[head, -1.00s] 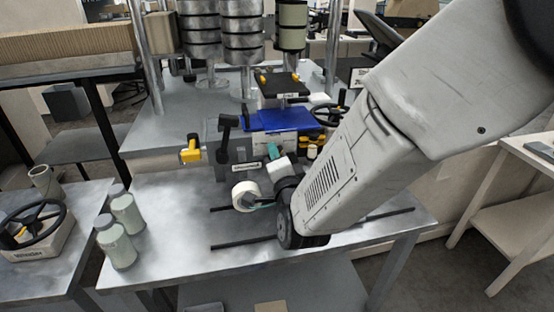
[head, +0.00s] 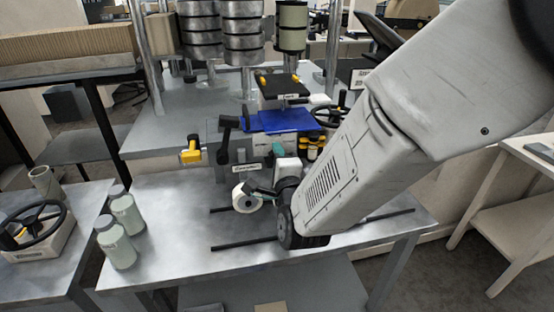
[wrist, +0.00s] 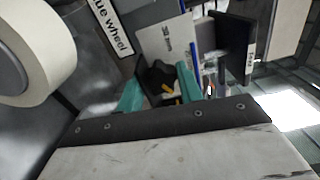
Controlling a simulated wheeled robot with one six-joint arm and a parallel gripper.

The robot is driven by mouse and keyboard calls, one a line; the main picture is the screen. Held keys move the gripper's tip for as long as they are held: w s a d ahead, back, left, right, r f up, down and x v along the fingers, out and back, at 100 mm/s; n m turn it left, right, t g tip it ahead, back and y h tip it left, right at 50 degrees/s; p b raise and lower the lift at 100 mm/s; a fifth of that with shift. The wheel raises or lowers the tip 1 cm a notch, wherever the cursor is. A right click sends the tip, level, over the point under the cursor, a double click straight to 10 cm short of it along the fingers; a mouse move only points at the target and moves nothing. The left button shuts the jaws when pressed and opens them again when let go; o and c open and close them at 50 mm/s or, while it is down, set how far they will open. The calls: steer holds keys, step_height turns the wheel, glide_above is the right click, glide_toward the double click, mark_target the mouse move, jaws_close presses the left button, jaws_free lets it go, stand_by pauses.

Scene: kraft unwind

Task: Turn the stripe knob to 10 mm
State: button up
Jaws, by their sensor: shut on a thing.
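A dark knob (wrist: 160,80) with a yellow mark sits between the teal fingers of my gripper (wrist: 158,88) in the wrist view. The fingers are shut on it, one on each side. A pale plate with dark print (wrist: 168,48) lies just beyond the knob. Its print is too blurred to read, so I cannot see the knob's setting in mm. In the head view my gripper (head: 277,152) reaches the front of the grey machine (head: 220,150), and my wrist hides the knob there.
A white roll (head: 246,196) is close to the left of my wrist and shows large in the wrist view (wrist: 38,45). A label ending "ue wheel" (wrist: 113,25) is near it. A yellow-handled part (head: 191,151) sticks out left. Green-grey jars (head: 118,245) stand on the bench.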

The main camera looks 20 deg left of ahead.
steer(key=o, duration=1)
steer(key=v, duration=0.8)
steer(key=shift+w, duration=0.1)
